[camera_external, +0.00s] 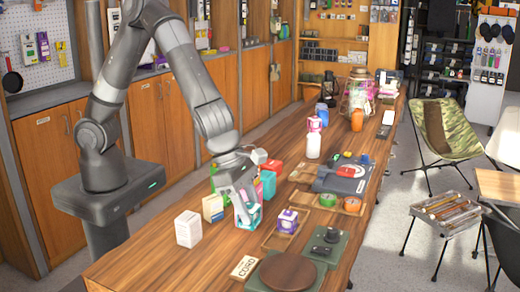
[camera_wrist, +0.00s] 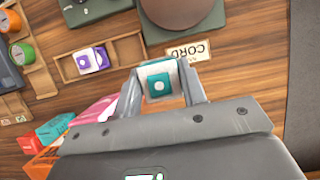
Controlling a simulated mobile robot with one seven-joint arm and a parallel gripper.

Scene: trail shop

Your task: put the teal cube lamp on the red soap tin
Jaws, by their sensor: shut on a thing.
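The teal cube lamp (camera_wrist: 158,82), with a white dot on its face, is between the fingertips of my gripper (camera_wrist: 160,90) in the wrist view. My gripper (camera_external: 243,204) is shut on it above the near part of the wooden counter; the fingers partly hide the lamp in the outside view. A red box (camera_external: 272,166), possibly the red soap tin, stands on the counter behind my gripper. A red box (camera_wrist: 54,128) also shows at the lower left of the wrist view. I cannot tell for certain which red thing is the tin.
A purple and white cube (camera_external: 288,220) sits in a wooden tray (camera_external: 278,240) to the right of my gripper. A white box (camera_external: 188,229) stands to the left. A dark round board (camera_external: 288,271) and a CORD sign (camera_external: 244,267) lie in front. A teal box (camera_external: 268,184) stands behind.

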